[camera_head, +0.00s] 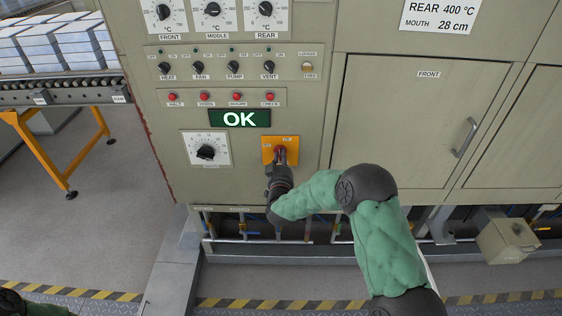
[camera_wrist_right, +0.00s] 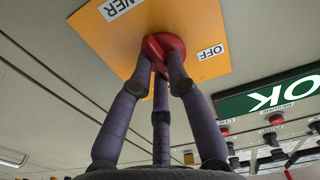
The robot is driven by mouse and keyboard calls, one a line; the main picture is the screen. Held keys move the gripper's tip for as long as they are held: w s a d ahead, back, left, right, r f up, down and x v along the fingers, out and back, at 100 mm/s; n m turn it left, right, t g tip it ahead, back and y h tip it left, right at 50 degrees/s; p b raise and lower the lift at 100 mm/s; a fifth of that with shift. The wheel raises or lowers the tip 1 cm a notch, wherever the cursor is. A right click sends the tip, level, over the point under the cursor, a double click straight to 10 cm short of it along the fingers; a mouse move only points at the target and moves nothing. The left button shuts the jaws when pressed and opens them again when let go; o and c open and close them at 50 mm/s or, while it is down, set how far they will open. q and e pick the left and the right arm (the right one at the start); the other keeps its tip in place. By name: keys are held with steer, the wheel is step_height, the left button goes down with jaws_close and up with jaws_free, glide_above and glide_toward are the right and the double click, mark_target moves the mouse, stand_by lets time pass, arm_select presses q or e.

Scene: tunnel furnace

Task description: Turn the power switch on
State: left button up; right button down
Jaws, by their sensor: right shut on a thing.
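The power switch is a red rotary knob (camera_head: 280,151) on an orange plate (camera_head: 268,144), low on the control panel. My right gripper (camera_head: 280,163) reaches it from below. In the right wrist view the fingers of the right gripper (camera_wrist_right: 163,80) are shut on the red knob (camera_wrist_right: 163,47), touching it around its sides. The orange plate (camera_wrist_right: 205,25) there carries a white "OFF" label and a partly cut-off label ending in "WER". The fingers hide part of the knob. My left gripper is not visible; only a piece of green and black arm shows at the lower left.
A green display (camera_head: 239,118) reads "OK" above the switch. A white dial (camera_head: 206,150) sits to its left, and red buttons (camera_head: 238,97) and black selector knobs (camera_head: 233,68) are above. A closed front door (camera_head: 420,130) is to the right. A roller conveyor (camera_head: 60,95) stands at left.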

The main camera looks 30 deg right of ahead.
steer(key=shift+f+m, duration=0.15)
steer(key=shift+m, duration=0.35)
steer(key=c, duration=1.2)
jaws_free()
steer(key=shift+s+a, duration=0.1)
steer(key=v, duration=1.2)
